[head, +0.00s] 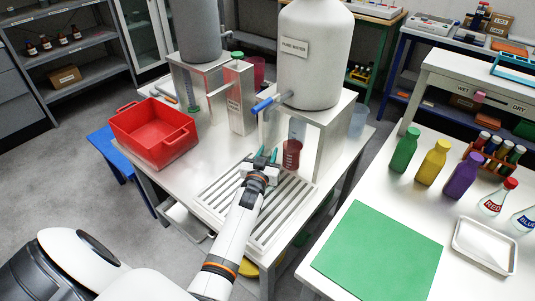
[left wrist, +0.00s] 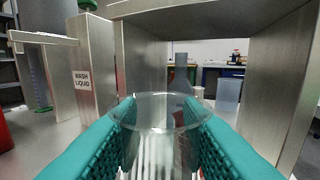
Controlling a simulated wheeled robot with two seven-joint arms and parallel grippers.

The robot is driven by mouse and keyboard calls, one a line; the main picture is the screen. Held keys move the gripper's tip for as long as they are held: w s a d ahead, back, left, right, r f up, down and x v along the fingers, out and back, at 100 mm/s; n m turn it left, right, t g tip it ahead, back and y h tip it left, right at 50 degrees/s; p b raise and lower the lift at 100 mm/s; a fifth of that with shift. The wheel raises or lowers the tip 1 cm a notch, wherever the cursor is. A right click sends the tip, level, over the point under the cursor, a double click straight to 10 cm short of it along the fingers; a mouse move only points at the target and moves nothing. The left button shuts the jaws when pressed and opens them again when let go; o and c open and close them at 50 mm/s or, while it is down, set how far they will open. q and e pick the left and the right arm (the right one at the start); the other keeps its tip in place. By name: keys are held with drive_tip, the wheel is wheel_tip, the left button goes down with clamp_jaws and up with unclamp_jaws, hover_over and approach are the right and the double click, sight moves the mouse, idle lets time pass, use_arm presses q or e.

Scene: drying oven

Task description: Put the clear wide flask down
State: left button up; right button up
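The clear wide flask (left wrist: 160,112) is between the teal fingers of my left gripper (left wrist: 160,135) in the left wrist view. The fingers touch it on both sides and its round open rim shows upright. In the head view my left gripper (head: 262,163) is over the far part of the slatted drain rack (head: 222,183), in front of the metal stand under the pure water tank. The flask can hardly be made out there. Whether its base touches the rack cannot be told. My right gripper is in neither view.
A dark red beaker (head: 291,155) stands just right of my left gripper. The pure water tank (head: 316,60) with a blue tap (head: 265,105) rises on its stand behind. A red bin (head: 153,131) is at the left. The rack's near part and the green mat (head: 378,253) are clear.

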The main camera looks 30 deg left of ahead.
use_arm(q)
drive_tip(key=o, duration=0.3)
drive_tip(key=shift+r, duration=0.1)
drive_tip(key=v, duration=1.2)
